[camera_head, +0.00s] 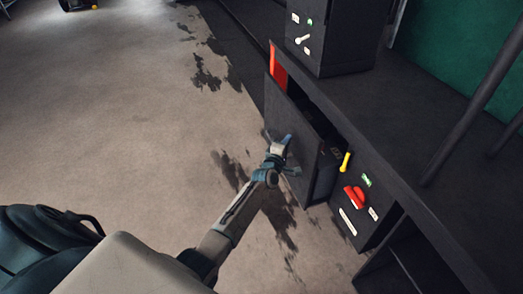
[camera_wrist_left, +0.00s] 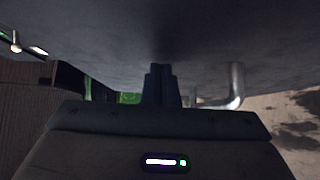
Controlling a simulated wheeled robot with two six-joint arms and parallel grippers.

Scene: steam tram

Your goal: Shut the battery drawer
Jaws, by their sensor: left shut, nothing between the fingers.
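The battery drawer (camera_head: 283,112) is a dark box in the low cabinet. In the head view it stands out from the cabinet, with a dark gap and some contents showing behind its front panel. My left gripper (camera_head: 287,140) is at the outer face of that panel, its fingers shut and empty. I cannot tell whether they touch it. In the left wrist view the shut fingertips (camera_wrist_left: 161,72) point at a broad dark grey face (camera_wrist_left: 110,40), which looks like the drawer front. A bent metal handle (camera_wrist_left: 236,88) is to their right. My right gripper is not in view.
Beside the drawer is a panel with a red switch (camera_head: 354,197) and a yellow lever (camera_head: 345,161). A dark control box (camera_head: 335,40) stands on the cabinet top. A red plate (camera_head: 278,65) is at the far end.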

